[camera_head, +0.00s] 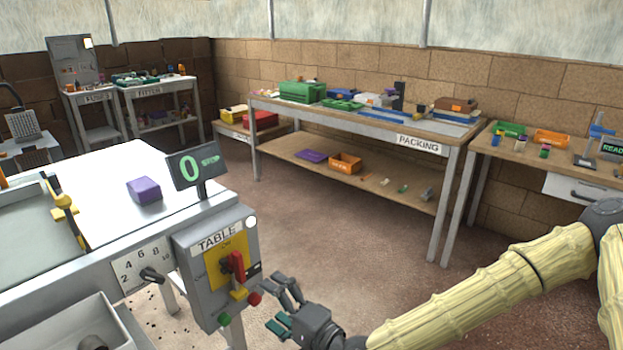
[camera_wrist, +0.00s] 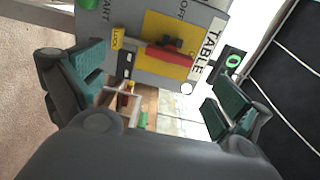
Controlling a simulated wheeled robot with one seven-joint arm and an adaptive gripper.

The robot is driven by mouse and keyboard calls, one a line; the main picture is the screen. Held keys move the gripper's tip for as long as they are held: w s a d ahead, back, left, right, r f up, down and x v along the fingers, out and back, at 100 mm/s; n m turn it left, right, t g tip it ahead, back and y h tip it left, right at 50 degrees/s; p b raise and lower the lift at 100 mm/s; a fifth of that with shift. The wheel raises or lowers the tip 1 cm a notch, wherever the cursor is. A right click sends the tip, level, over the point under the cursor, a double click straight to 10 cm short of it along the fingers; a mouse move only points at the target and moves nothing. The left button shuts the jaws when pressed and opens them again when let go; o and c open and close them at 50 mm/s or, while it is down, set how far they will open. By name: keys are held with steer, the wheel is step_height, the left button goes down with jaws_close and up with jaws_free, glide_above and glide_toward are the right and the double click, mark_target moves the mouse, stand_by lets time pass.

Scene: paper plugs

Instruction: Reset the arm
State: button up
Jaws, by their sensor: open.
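My gripper (camera_head: 284,312) is open and empty, low in front of the grey TABLE control box (camera_head: 213,268) in the head view. In the wrist view the gripper (camera_wrist: 150,95) shows its two green-padded fingers spread apart, with nothing between them. The box's red switch handle (camera_head: 238,266) sits on a yellow plate, and this handle also shows in the wrist view (camera_wrist: 170,52). The gripper appears apart from the box. My arm reaches in from the right.
A white-topped table (camera_head: 100,205) with a purple block (camera_head: 145,190) stands at left. A display (camera_head: 196,163) reads 0 STOP above the box. The PACKING bench (camera_head: 350,112) stands at the back. The floor between (camera_head: 340,225) is clear.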

steer(key=s+f+n+g+h, duration=0.25)
steer(key=s+f, duration=0.35)
steer(key=f, duration=0.6)
steer(key=s+d+f+n+g+h, duration=0.1)
steer(key=s+d+f+g+h, duration=0.2)
steer(key=s+d+f, duration=0.6)
steer(key=s+d+f+n+g+h, duration=0.25)
steer(key=s+d+f, duration=0.35)
steer(key=f, duration=0.4)
steer(key=s+d+f+n+g+h, duration=0.1)
steer(key=s+d+f+h, duration=0.2)
steer(key=d, duration=0.6)
steer(key=s+d+f+g+h, duration=0.25)
steer(key=s+d, duration=0.25)
steer(key=d, duration=0.4)
step_height(320, 180, up, 14)
steer(key=p, duration=1.3)
steer(key=shift+w+d+t, duration=0.15)
steer(key=shift+d+t, duration=0.1)
steer(key=shift+t, duration=0.2)
steer(key=shift+r+h, duration=0.1)
steer(key=shift+h, duration=0.15)
